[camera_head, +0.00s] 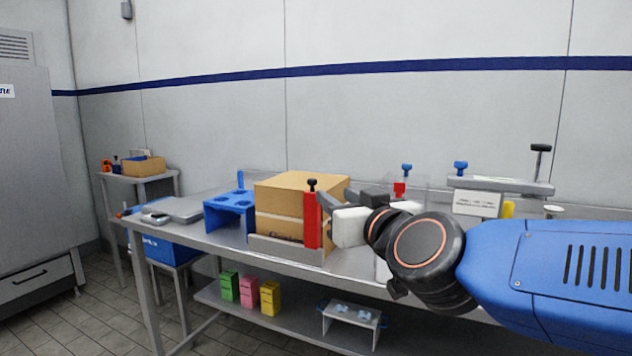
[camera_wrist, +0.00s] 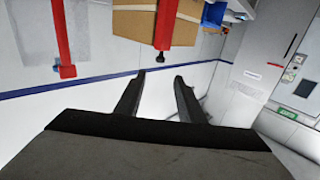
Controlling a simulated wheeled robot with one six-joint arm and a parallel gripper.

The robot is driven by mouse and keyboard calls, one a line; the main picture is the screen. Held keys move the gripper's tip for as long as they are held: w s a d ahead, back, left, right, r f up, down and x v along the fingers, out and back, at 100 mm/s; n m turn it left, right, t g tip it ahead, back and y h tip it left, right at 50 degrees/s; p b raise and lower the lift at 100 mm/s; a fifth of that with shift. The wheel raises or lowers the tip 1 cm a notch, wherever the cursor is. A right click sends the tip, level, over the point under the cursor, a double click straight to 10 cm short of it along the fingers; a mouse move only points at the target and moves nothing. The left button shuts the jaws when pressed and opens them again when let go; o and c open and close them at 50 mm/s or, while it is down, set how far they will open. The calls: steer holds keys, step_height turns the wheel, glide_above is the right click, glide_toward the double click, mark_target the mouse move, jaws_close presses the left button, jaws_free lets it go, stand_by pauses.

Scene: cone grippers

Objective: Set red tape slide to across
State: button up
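A red upright slide (camera_head: 312,222) with a black knob (camera_head: 312,184) stands at the front right corner of a cardboard box (camera_head: 283,190). In the wrist view the red slide (camera_wrist: 166,22) hangs at the top middle, with its black knob (camera_wrist: 160,57) just beyond the gap between my fingertips. My gripper (camera_head: 342,196) is beside the slide, to its right in the head view. In the wrist view my gripper (camera_wrist: 159,77) is open with nothing between its fingers. I cannot tell whether a finger touches the knob.
A second red bar with a red end (camera_wrist: 67,71) lies left in the wrist view, near a clear panel. A blue stand (camera_head: 230,215) is left of the box. A grey fixture (camera_head: 500,185) stands at the right. Small coloured boxes (camera_head: 250,290) sit on the lower shelf.

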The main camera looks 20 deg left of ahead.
mark_target(314, 182)
steer(key=x, duration=1.5)
steer(key=shift+s, duration=0.1)
jaws_close()
